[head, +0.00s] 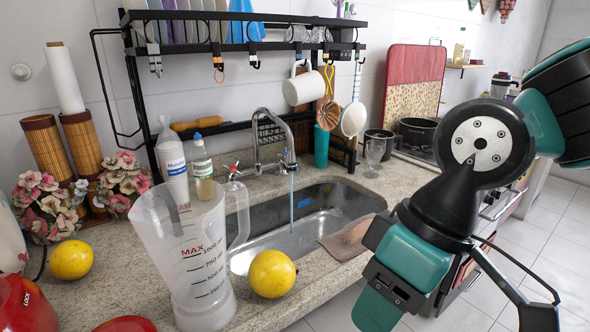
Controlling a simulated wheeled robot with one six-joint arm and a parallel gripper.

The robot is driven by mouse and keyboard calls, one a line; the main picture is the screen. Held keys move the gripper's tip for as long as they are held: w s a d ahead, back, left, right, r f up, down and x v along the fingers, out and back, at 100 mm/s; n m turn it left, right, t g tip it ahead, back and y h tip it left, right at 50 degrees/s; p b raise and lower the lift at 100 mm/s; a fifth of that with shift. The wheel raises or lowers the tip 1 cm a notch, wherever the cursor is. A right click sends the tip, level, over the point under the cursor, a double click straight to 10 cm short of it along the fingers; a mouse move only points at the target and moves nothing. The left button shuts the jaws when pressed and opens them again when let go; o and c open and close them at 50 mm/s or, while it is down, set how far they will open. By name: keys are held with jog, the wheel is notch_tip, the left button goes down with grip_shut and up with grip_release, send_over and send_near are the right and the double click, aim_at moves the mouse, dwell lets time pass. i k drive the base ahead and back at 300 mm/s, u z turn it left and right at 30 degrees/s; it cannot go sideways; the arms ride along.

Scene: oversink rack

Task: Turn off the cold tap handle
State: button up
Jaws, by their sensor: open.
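The chrome tap (260,135) stands at the back of the steel sink, its spout arching to the right. A stream of water (292,205) falls from the spout into the basin. A cross handle (233,170) with a red mark is left of the spout. Another handle (287,161) seems to be behind the spout's right side; its colour mark and angle are unclear. My gripper (395,285) is at the lower right, in front of the sink's right end and well apart from the tap.
A clear measuring jug (195,265) and a lemon (272,273) stand in front of the sink. A brown cloth (347,238) lies on its front right edge. The rack (230,47) with hanging mugs and utensils overhangs the tap.

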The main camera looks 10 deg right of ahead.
aim_at(284, 155)
jog(key=z, duration=0.4)
jog(key=i, duration=1)
jog(key=z, duration=0.5)
